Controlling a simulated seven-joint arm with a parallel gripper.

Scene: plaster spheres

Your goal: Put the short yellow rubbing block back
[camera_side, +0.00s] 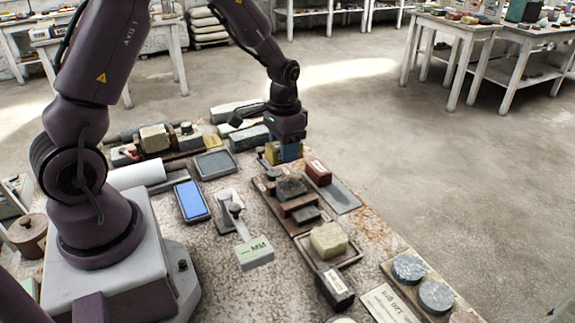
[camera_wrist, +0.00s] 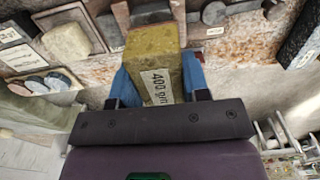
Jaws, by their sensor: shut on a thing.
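My gripper (camera_side: 287,152) is low over the far right part of the table in the side view. In the wrist view, its blue fingers (camera_wrist: 157,80) are shut on a yellow block (camera_wrist: 153,45) with a white label that reads about "400 grit". In the side view only a small yellow part of this block (camera_side: 271,153) shows beside the blue fingers. The block's underside is hidden, so I cannot tell whether it touches anything below.
Near my gripper are a dark red block (camera_side: 318,172) and a wooden tray with dark grey blocks (camera_side: 291,189). A pale yellow block (camera_side: 328,239) sits on another tray. A blue-topped slab (camera_side: 191,201) and a pale green labelled block (camera_side: 254,252) lie closer to my base.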

